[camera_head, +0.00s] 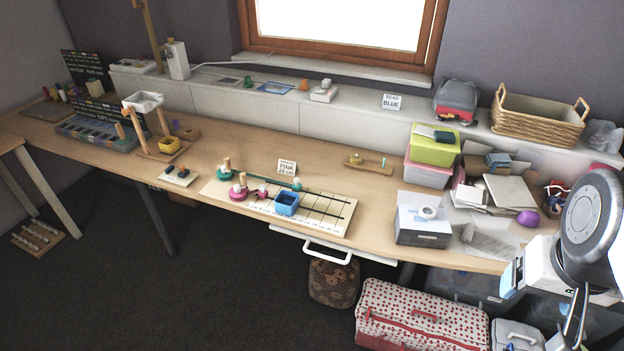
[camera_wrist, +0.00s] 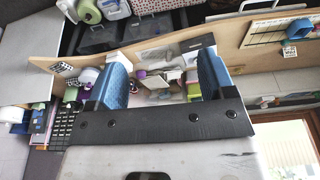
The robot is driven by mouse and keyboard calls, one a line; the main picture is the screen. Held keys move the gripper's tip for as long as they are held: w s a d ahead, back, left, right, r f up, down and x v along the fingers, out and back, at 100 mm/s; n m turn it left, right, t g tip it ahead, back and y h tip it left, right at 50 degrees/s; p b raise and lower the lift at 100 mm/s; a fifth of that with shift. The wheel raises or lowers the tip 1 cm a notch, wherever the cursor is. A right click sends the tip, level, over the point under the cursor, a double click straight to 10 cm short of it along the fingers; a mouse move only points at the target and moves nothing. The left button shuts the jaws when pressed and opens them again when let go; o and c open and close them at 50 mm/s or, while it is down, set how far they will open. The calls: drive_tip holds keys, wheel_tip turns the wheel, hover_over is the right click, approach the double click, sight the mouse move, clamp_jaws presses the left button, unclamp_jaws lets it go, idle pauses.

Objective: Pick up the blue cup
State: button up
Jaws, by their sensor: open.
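The blue cup (camera_head: 287,204) is a small squarish open cup. It stands upright on a cream board (camera_head: 330,221) with dark lines, near the front edge of the long wooden table. In the wrist view a small blue shape on the board (camera_wrist: 299,28), at the upper right, looks like the same cup. My gripper (camera_wrist: 163,75) is open, with two blue fingers apart and nothing held between them. In the head view my gripper (camera_head: 513,277) is at the far right, well away from the cup and partly hidden by my arm.
Pink and teal pegged pieces (camera_head: 238,187) stand just left of the cup. A small card (camera_head: 287,168) reading PINK stands behind it. A grey-white box (camera_head: 423,226) and stacked green and pink boxes (camera_head: 433,145) are to the right. A white handle (camera_head: 328,251) projects below the table's front edge.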

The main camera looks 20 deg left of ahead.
drive_tip(key=o, duration=0.4)
